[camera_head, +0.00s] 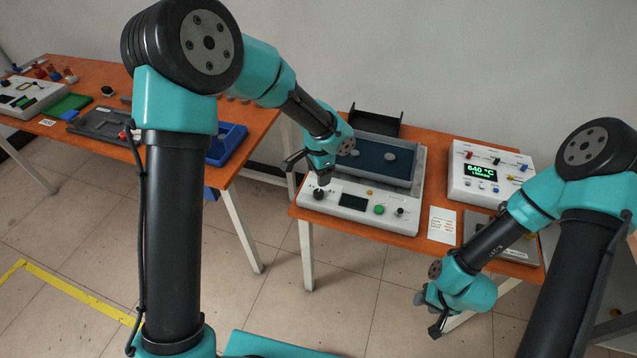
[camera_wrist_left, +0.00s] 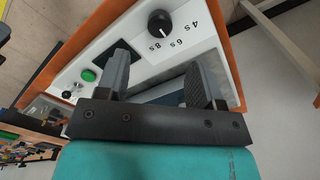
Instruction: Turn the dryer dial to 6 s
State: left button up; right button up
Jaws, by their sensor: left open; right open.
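The dryer (camera_head: 412,195) is a light grey box with a dark blue recessed top, on the right-hand table. Its black dial (camera_head: 319,194) is at the left end of the front panel. In the left wrist view the dial (camera_wrist_left: 160,23) sits beside the printed marks 4s, 6s and 8s; I cannot tell for sure which one its pointer faces. My left gripper (camera_head: 307,172) is open just above the dial, its jaws apart and empty; in the wrist view the dial lies beyond the fingertips (camera_wrist_left: 160,75). My right gripper (camera_head: 436,318) is open and empty, low in front of the table.
The dryer panel also has a dark display (camera_head: 353,201), a green button (camera_head: 379,210) and a small black knob (camera_head: 399,212). A white control unit (camera_head: 492,172) reading 640 °C stands to the right. A printed card (camera_head: 442,225) lies between. Another table with parts is at left.

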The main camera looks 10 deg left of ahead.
pick_arm(q)
notch_tip(320, 180, up, 9)
dwell(0.3)
jog(key=shift+f, duration=0.2)
